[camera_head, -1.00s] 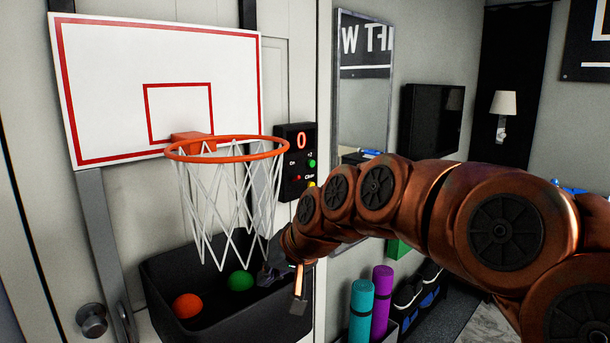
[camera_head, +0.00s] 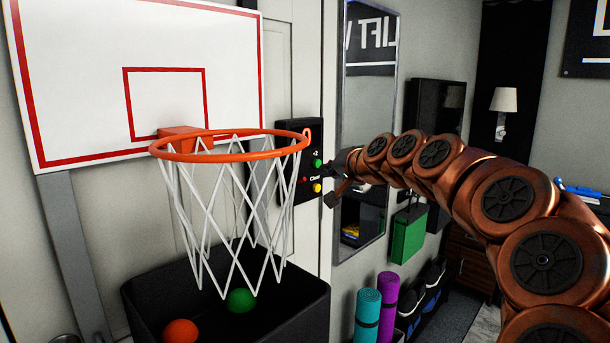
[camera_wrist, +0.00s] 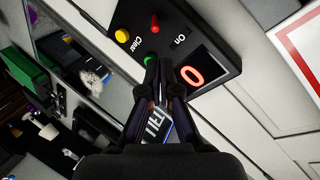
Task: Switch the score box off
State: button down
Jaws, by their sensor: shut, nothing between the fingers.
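The score box (camera_head: 289,152) is a black wall panel just right of the hoop; the hoop rim covers part of it in the head view. In the wrist view the box (camera_wrist: 207,38) shows a lit red "0", a red switch (camera_wrist: 155,24) near the "On" label, a yellow button (camera_wrist: 122,36) by "Clear" and a green button (camera_wrist: 149,60) partly behind my fingers. My gripper (camera_head: 332,186) is at the box's right side in the head view. In the wrist view its fingertips (camera_wrist: 159,66) are together and empty, over the panel between the green button and the display. Contact cannot be told.
The orange hoop (camera_head: 158,151) and white net stand close on the left, above a black bin (camera_head: 300,312) with an orange and a green ball. A mirror (camera_head: 372,95) hangs right of the box. Rolled mats (camera_head: 367,310) stand below.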

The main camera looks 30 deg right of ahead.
aim_at(301, 180)
jog(key=shift+d+p+x, duration=0.15)
jog(key=shift+p+x, duration=0.2)
jog(key=shift+x, duration=1.25)
jog(key=shift+d+p+x, duration=0.15)
jog(key=shift+p+x, duration=0.25)
jog(key=shift+x, duration=1.25)
jog(key=shift+d+p+x, duration=0.15)
jog(key=shift+p+x, duration=0.2)
jog(key=shift+x, duration=1.25)
jog(key=shift+f, duration=0.1)
